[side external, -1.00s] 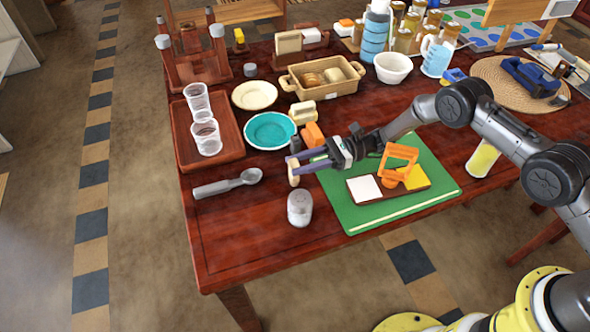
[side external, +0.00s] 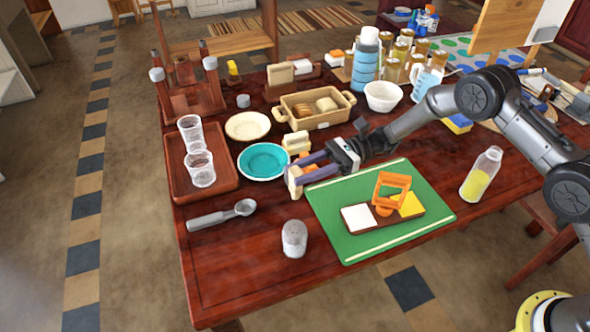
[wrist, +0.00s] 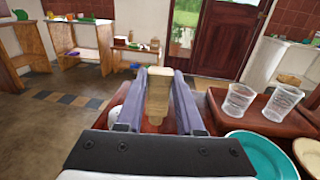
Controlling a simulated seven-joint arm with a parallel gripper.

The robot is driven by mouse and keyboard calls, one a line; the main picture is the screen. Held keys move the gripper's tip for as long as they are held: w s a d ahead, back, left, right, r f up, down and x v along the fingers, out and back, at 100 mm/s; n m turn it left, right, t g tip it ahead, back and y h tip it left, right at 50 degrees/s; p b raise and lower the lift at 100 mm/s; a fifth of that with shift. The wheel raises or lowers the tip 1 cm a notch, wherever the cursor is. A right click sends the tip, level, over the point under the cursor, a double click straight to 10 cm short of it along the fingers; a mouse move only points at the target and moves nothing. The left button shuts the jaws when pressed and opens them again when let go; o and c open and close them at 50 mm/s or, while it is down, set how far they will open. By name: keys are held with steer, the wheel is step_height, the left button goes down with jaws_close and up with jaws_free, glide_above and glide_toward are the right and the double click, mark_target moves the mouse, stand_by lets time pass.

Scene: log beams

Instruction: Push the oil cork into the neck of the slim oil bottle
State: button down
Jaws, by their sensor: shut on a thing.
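My gripper (side external: 300,178) is above the table at the left edge of the green board and is shut on a tan cork. The cork (side external: 293,181) shows at the fingertips. In the wrist view the cork (wrist: 158,95) is a tan block between the two purple-grey fingers (wrist: 160,98), with its far end clear of them. A slim clear bottle with yellow oil (side external: 478,183) stands upright at the right of the table. Its neck points up and looks open. The gripper and cork are well to the left of the bottle and apart from it. The bottle is not in the wrist view.
The green board (side external: 350,247) holds an orange frame (side external: 391,187) and coloured tiles. A salt shaker (side external: 294,239) and scoop (side external: 222,215) are in front, a teal plate (side external: 263,161) and tray with glasses (side external: 226,172) to the left. Table around the bottle is fairly clear.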

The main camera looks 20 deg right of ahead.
steer(key=s+d+r+m+t, duration=0.2)
steer(key=s+d+r+t, duration=0.1)
steer(key=d, duration=1.3)
steer(key=s+d+r+m+t+h, duration=0.1)
steer(key=s+d+r+m+t, duration=0.1)
steer(key=d, duration=1.4)
steer(key=s+d+r+m+t, duration=0.2)
steer(key=s+d+r+t, duration=0.3)
steer(key=d, duration=1.1)
step_height(320, 180, up, 3)
steer(key=shift+s+d+f+m+h, duration=0.2)
steer(key=shift+s+m+h, duration=0.1)
steer(key=shift+s, duration=0.15)
steer(key=shift+f, duration=0.65)
steer(key=shift+f, duration=0.35)
steer(key=shift+f, duration=1.7)
steer(key=shift+f, duration=0.35)
steer(key=shift+f, duration=0.9)
